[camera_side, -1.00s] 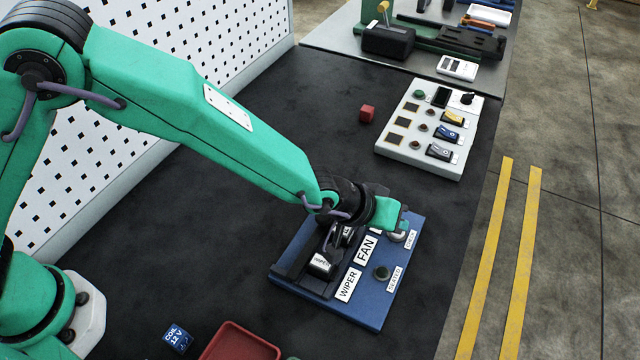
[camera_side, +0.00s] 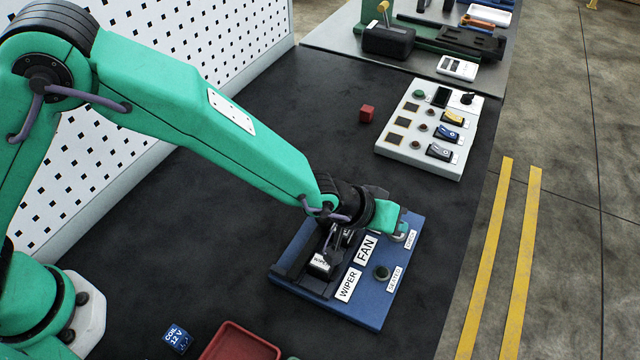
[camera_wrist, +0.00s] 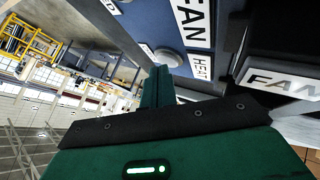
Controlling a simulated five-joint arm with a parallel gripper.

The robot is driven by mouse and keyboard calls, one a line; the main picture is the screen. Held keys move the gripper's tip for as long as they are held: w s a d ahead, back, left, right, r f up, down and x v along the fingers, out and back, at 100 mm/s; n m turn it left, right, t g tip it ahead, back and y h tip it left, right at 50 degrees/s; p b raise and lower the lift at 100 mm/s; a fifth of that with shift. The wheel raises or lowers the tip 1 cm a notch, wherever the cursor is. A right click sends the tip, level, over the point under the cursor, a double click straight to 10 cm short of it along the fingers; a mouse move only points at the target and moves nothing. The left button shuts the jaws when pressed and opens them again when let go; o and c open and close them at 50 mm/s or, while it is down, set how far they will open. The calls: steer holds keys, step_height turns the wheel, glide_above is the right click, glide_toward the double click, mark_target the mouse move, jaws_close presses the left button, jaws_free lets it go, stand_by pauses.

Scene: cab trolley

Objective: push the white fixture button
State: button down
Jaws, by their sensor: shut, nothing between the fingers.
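The blue fixture (camera_side: 372,312) lies on the dark bench top. A pale round button (camera_side: 399,238) sits near its far right edge, partly hidden behind my gripper (camera_side: 394,226). The same button (camera_wrist: 168,57) shows in the wrist view just beyond the fingertips (camera_wrist: 158,72). My gripper is shut and empty, pointing down at the button. I cannot tell whether the fingertips touch it. A dark round button (camera_side: 381,272) stands nearer on the fixture, beside a small label.
A black relay block with a white label (camera_side: 320,262) sits on the fixture's left part, near WIPER and FAN plates. A red tray (camera_side: 240,343) is in front.

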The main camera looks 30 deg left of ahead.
steer(key=shift+r, duration=0.8)
steer(key=shift+r, duration=0.15)
step_height(320, 180, up, 6)
steer(key=shift+f, duration=0.15)
stand_by(0.8)
